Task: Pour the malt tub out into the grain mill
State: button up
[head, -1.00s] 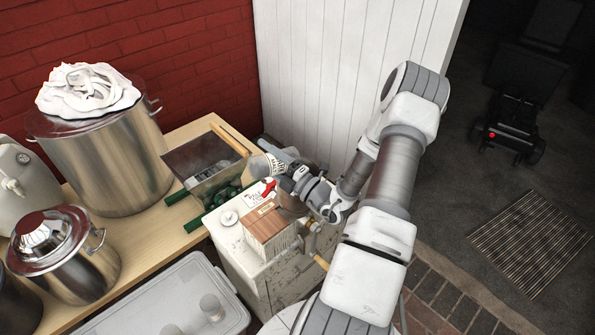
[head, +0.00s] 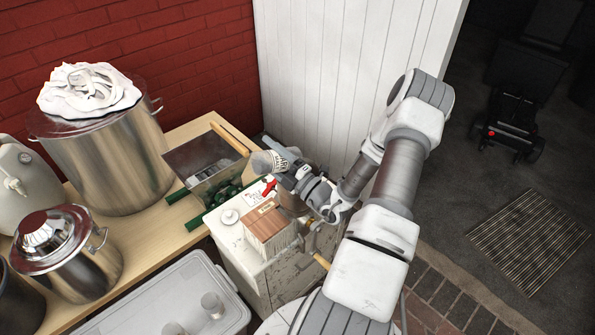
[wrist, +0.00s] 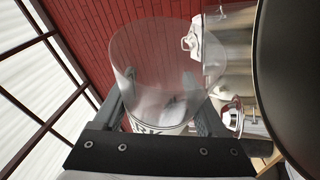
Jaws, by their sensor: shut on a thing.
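The malt tub (head: 263,164) is clear with a white lettered label. My gripper (head: 281,167) is shut on it and holds it tipped on its side, close to the right of the grain mill. In the wrist view the tub (wrist: 160,60) stands out beyond the fingers (wrist: 160,112), and its wall looks clear with no malt plain to see. The mill has a grey open hopper (head: 186,161) with a wooden bar on its rim and a green base (head: 195,222). Grey shapes show inside the hopper; what they are is unclear.
A big steel kettle (head: 105,160) and a lidded pot (head: 80,265) stand left on the wooden bench (head: 140,232). A white panelled wall (head: 335,75) is behind.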

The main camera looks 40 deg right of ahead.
jog(key=shift+s+d+r+m+t+h+p, duration=0.1)
jog(key=shift+d+r+m+t+h+p, duration=0.2)
jog(key=shift+m, duration=0.35)
jog(key=shift+w+d+r+m+t+h+p, duration=0.15)
jog(key=shift+d+m+p, duration=0.1)
jog(key=shift+m+p, duration=0.25)
jog(key=shift+s+d+r+m+t+h+p, duration=0.15)
jog(key=shift+d+r+m+t+p, duration=0.1)
jog(key=shift+m, duration=0.5)
dwell(0.4)
